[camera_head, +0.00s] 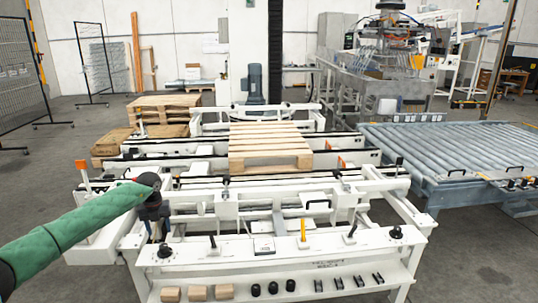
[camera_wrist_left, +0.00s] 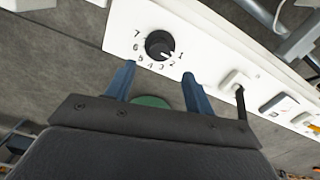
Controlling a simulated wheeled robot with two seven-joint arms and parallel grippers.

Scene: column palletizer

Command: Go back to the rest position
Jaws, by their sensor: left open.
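My left gripper (camera_head: 155,232) hangs down at the left end of the white control panel (camera_head: 285,243), just behind a black knob (camera_head: 165,251). In the left wrist view my left gripper (camera_wrist_left: 159,70) has two blue fingers spread apart with nothing held between them. The black dial knob (camera_wrist_left: 160,45), ringed by printed numbers 1 to 7, lies just beyond the fingertips. Its white mark points near 2. The gap in depth between fingers and knob is hard to judge. My right gripper is not in view.
Wooden blocks (camera_head: 197,293) and several black pieces lie on the shelf below the panel. A yellow lever (camera_head: 303,230) and a second knob (camera_head: 396,232) stand along it. A pallet (camera_head: 268,148) rests on the conveyor behind. Rollers (camera_head: 440,150) lie right; open floor shows left.

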